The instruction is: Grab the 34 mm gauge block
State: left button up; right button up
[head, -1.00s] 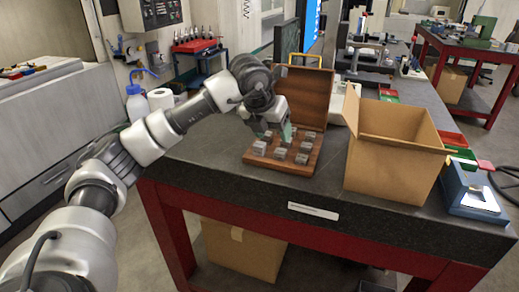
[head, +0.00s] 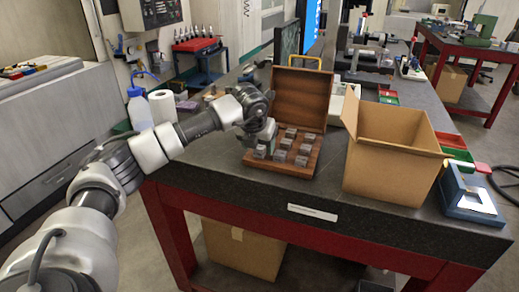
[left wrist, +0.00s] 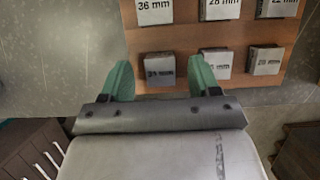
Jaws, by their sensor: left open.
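A wooden case (head: 264,171) holds several grey gauge blocks in rows on its base. In the left wrist view, top-row blocks read 36 mm (left wrist: 155,11), 28 mm (left wrist: 221,9) and 22 mm (left wrist: 283,7). The nearest-row block at the left (left wrist: 160,70) lies between my green fingertips, its label too dark to read surely, so I cannot confirm it is the 34 mm one. My left gripper (left wrist: 161,76) is open, its fingers either side of that block; in the head view it (head: 264,146) is over the case's left part. My right gripper is not in view.
The case's open lid (head: 302,97) stands behind the blocks. An open cardboard box (head: 388,172) stands to the right, and a blue device (head: 470,195) beyond it. The dark bench top (head: 225,168) is clear in front of the case.

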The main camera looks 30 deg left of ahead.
pick_arm(q)
jog(key=shift+w+f, duration=0.15)
jog(key=shift+f, duration=0.15)
jog(key=c, duration=1.1)
jog(key=shift+r, duration=0.1)
jog(key=shift+c, duration=0.2)
jog(key=shift+r, duration=0.1)
